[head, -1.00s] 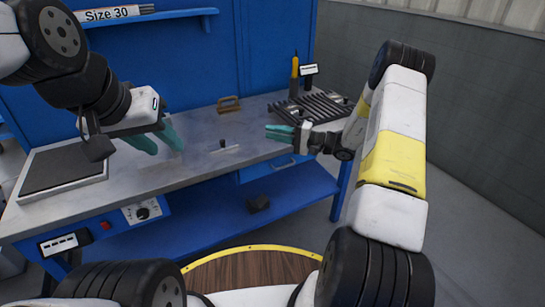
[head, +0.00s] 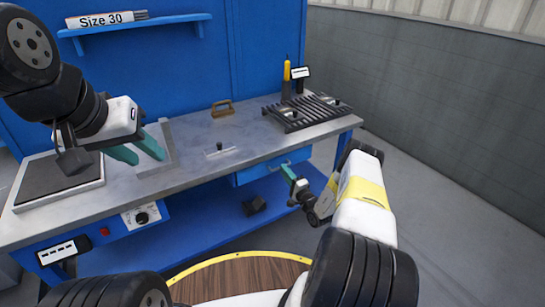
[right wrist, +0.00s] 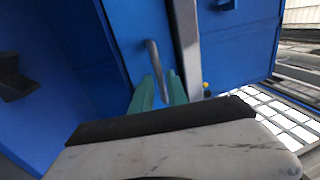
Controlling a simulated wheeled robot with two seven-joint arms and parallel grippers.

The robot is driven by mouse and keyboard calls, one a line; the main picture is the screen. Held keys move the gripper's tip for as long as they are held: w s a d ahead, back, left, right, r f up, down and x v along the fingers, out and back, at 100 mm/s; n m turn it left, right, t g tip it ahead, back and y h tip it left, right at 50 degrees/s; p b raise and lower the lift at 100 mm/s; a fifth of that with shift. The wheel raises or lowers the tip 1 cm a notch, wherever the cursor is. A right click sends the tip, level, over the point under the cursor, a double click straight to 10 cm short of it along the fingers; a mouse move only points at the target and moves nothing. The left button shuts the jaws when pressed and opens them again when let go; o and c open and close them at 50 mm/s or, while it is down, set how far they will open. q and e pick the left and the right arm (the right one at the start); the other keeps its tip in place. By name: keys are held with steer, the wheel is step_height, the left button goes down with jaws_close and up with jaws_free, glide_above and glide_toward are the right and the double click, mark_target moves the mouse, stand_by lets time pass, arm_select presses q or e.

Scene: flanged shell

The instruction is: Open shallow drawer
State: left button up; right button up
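The shallow blue drawer (head: 258,172) sits under the right part of the bench top and looks closed. In the right wrist view its front (right wrist: 128,35) carries a grey bar handle (right wrist: 153,58). My right gripper (head: 288,172) is low in front of the drawer. In the right wrist view its teal fingers (right wrist: 161,88) are apart, with the handle's lower end appearing between them; I cannot tell whether they touch it. My left gripper (head: 138,150) is open and empty above the left part of the bench, far from the drawer.
The grey bench top (head: 195,170) holds a dark slatted rack (head: 305,110), a brown-handled block (head: 222,108) and a dark pad (head: 60,178) at left. A dark block (head: 254,206) lies on the blue lower shelf (head: 215,225). Floor to the right is clear.

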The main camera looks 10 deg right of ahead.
steer(key=shift+x, duration=1.4)
jaws_close()
stand_by(0.4)
